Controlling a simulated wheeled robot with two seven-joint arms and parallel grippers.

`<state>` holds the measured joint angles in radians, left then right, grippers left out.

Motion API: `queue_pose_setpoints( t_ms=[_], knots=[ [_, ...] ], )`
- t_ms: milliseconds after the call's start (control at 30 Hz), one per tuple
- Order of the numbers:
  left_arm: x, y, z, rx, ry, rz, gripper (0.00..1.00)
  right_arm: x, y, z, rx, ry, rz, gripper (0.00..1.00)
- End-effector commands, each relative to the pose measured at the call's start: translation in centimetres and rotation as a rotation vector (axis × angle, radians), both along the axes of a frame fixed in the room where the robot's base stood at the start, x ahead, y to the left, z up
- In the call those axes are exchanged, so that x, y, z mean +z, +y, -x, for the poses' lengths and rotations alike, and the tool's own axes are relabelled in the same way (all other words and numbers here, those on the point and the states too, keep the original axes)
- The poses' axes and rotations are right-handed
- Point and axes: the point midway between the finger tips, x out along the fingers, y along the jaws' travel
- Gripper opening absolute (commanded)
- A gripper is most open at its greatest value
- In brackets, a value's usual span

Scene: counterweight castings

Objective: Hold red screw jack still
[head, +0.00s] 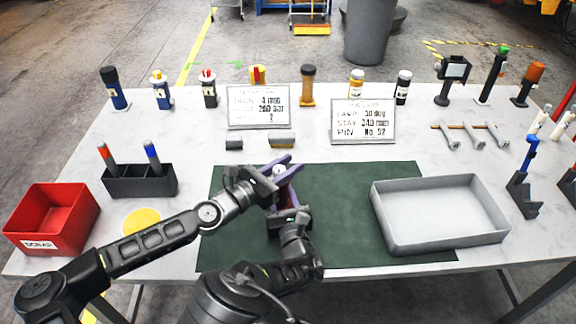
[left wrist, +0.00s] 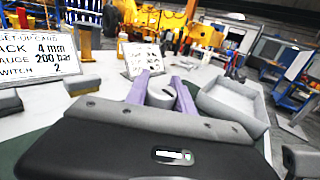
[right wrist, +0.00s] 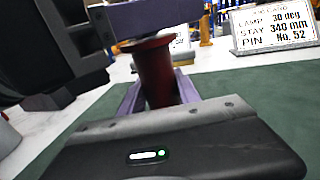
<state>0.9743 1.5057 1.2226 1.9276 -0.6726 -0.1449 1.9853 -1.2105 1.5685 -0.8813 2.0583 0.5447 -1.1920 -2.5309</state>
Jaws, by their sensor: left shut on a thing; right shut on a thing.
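The red screw jack (head: 285,182) stands on the green mat, mostly hidden by my grippers. Its red body (right wrist: 154,72) shows upright in the right wrist view. My left gripper (head: 281,168) is shut on the jack's upper part; a grey top piece (left wrist: 161,92) sits between its purple fingers in the left wrist view. My right gripper (head: 287,194) is shut around the red body from the near side, below the left one. Its purple fingers (right wrist: 158,98) lie on either side of the body. The jack's foot is hidden.
The green mat (head: 345,225) is clear right of the grippers. A grey tray (head: 385,238) lies at its right edge. A red scrap bin (head: 50,210), black holder (head: 140,182) and yellow disc (head: 141,220) are left. Two cards (head: 258,106) (head: 363,121) stand behind.

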Motion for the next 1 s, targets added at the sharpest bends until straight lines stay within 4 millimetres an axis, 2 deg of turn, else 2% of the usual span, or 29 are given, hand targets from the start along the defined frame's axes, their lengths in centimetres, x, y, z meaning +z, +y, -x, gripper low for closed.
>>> queue_pose_setpoints(
  t_ms=[267, 467, 1000],
  knots=[
    [-0.1, -0.1, 0.0, -0.038, 0.004, -0.002, 0.0, 0.1, 0.1, 0.0, 0.001, -0.002, 0.0, 0.0],
    [-0.2, -0.2, 0.1, -0.129, 0.008, -0.004, 0.0, 0.1, 0.1, 0.0, 0.002, -0.002, 0.002, 0.0],
    [-0.5, -0.8, 1.4, -0.578, 0.007, -0.011, 0.0, 0.1, 0.1, 0.0, 0.004, -0.003, 0.0, 0.0]
  ],
)
